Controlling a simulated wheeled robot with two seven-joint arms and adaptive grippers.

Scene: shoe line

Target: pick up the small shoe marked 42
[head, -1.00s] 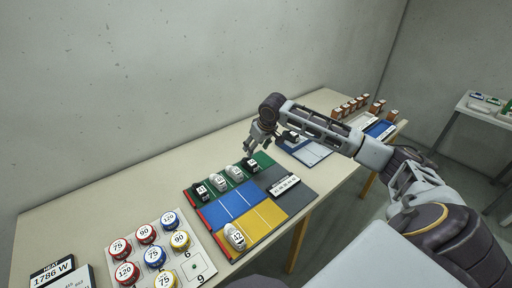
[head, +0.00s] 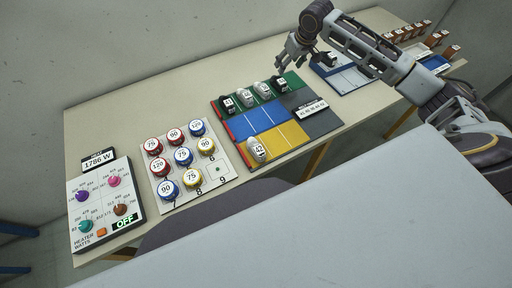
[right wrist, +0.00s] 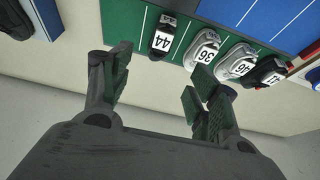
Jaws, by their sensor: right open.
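The small white shoe marked 42 (head: 258,149) stands on the yellow field at the near edge of the coloured mat (head: 318,124) in the head view. I cannot make it out in the right wrist view. My right gripper (head: 288,58) is open and empty, above the far side of the mat and well away from that shoe. In the right wrist view the open fingers (right wrist: 155,82) point toward a black shoe marked 44 (right wrist: 162,36), apart from it. My left gripper is not in view.
White shoes marked 36 (right wrist: 203,49) and 46 (right wrist: 236,62) and another black shoe (head: 228,103) share the green row. Left of the mat lie a board of round numbered pieces (head: 217,169) and a heater panel (head: 107,218). A blue-white board (head: 349,77) lies right.

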